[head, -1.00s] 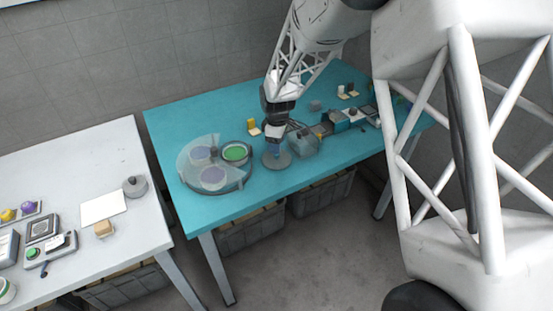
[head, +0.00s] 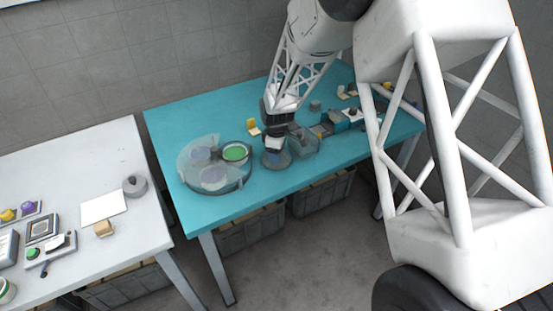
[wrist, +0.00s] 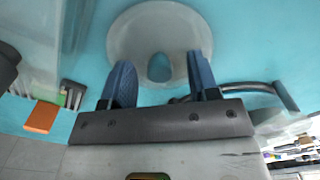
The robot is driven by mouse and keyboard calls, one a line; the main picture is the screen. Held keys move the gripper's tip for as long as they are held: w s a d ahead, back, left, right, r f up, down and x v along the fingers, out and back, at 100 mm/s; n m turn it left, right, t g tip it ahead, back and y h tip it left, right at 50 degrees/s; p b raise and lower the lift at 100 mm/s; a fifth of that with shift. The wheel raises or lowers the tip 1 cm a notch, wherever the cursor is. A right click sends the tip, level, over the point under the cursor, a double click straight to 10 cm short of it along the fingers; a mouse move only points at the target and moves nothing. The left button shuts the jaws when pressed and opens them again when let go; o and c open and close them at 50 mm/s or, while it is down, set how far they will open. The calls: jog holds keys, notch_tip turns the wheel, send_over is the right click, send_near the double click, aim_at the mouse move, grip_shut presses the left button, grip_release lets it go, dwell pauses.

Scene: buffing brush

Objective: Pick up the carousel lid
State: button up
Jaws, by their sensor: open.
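A round grey disc (head: 286,163) with a raised middle lies on the teal table below my gripper; it appears to be the carousel lid. In the wrist view the disc (wrist: 125,40) is pale, with a rounded blue-teal knob (wrist: 158,67) at its middle. My gripper (wrist: 160,72) is open, its two blue fingers on either side of the knob with gaps. In the head view my gripper (head: 274,153) is just above the disc and hides part of it. The clear round carousel (head: 213,188) stands to the left, with two purple dishes and one green dish.
A clear box (head: 305,147) stands close to the right of the disc. A yellow item (head: 253,127) stands behind, and several small devices (head: 340,120) sit further right. The table's front strip is clear. A white table (head: 75,235) with other items is at the left.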

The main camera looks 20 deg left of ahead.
jog(key=c, duration=1)
jog(key=shift+r, duration=0.1)
jog(key=shift+r, duration=0.8)
notch_tip(320, 180, up, 2)
jog(key=shift+r, duration=0.1)
jog(key=s+d, duration=0.2)
jog(key=s, duration=0.2)
jog(key=s+d, duration=0.3)
jog(key=s, duration=0.2)
jog(key=s+d+r, duration=0.1)
jog(key=s+d, duration=0.1)
jog(key=s, duration=0.3)
jog(key=shift+d, duration=0.4)
